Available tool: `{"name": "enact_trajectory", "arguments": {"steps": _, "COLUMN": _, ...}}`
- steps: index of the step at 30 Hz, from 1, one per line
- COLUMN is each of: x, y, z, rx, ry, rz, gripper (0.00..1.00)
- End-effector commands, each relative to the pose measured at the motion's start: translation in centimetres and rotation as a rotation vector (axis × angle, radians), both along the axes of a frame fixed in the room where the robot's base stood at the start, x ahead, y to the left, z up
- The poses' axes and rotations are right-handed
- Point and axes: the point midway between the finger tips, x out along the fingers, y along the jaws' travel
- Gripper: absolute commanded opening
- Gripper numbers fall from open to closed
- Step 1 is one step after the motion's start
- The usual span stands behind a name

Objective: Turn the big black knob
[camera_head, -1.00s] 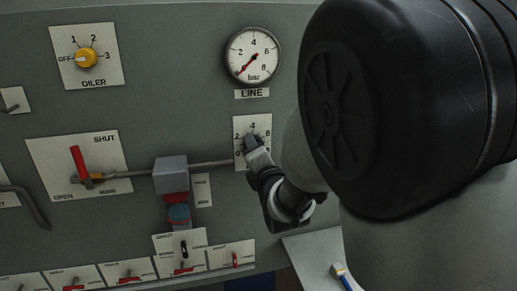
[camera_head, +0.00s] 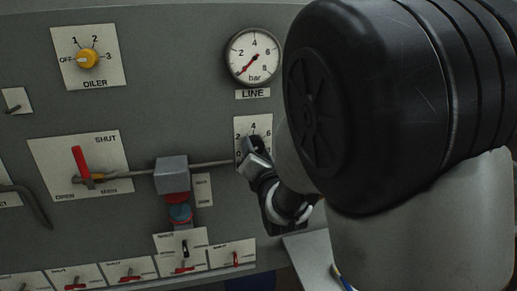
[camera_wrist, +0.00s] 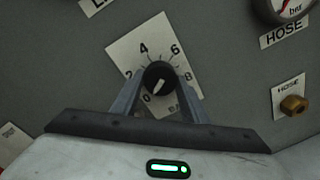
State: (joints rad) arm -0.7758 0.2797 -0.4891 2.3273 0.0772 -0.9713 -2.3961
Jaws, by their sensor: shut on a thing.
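The big black knob (camera_wrist: 160,77) sits on a white dial plate (camera_wrist: 128,50) marked 0 to 8. In the wrist view a pale pointer mark on the knob points down and left, close to the 0. My gripper (camera_wrist: 160,88) has one finger on each side of the knob and is shut on it. In the head view my gripper (camera_head: 257,152) covers most of the knob, and the plate (camera_head: 243,124) shows behind it under the LINE gauge (camera_head: 254,56). That gauge's red needle points to the lower left, near its low end.
A pipe runs left from near the plate to a grey block (camera_head: 171,175) with a blue-capped fitting below. A red-handled lever (camera_head: 79,161) and a yellow OILER knob (camera_head: 88,58) are further left. A brass HOSE knob (camera_wrist: 294,104) is right of the plate in the wrist view.

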Motion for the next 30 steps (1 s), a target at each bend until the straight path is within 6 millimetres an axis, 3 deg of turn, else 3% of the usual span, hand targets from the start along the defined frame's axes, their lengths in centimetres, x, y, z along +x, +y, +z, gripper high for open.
{"name": "enact_trajectory", "arguments": {"steps": 6, "x": 0.2, "y": -0.1, "z": 0.5, "rx": 0.002, "ry": -0.010, "rz": -0.003, "gripper": 0.18}}
{"name": "enact_trajectory", "arguments": {"steps": 7, "x": 0.2, "y": -0.1, "z": 0.5, "rx": 0.002, "ry": -0.010, "rz": -0.003, "gripper": 0.42}}
{"name": "enact_trajectory", "arguments": {"steps": 10, "x": 0.1, "y": -0.1, "z": 0.4, "rx": 0.002, "ry": -0.009, "rz": -0.002, "gripper": 0.59}}
{"name": "enact_trajectory", "arguments": {"steps": 22, "x": -0.6, "y": -0.2, "z": 0.2, "rx": 0.003, "ry": -0.003, "rz": 0.000, "gripper": 0.59}}
{"name": "enact_trajectory", "arguments": {"steps": 26, "x": -2.5, "y": -0.6, "z": 0.3, "rx": 0.004, "ry": -0.001, "rz": 0.001, "gripper": 0.59}}
{"name": "enact_trajectory", "arguments": {"steps": 30, "x": -5.7, "y": -1.3, "z": 0.4, "rx": 0.005, "ry": -0.002, "rz": 0.002, "gripper": 0.59}}
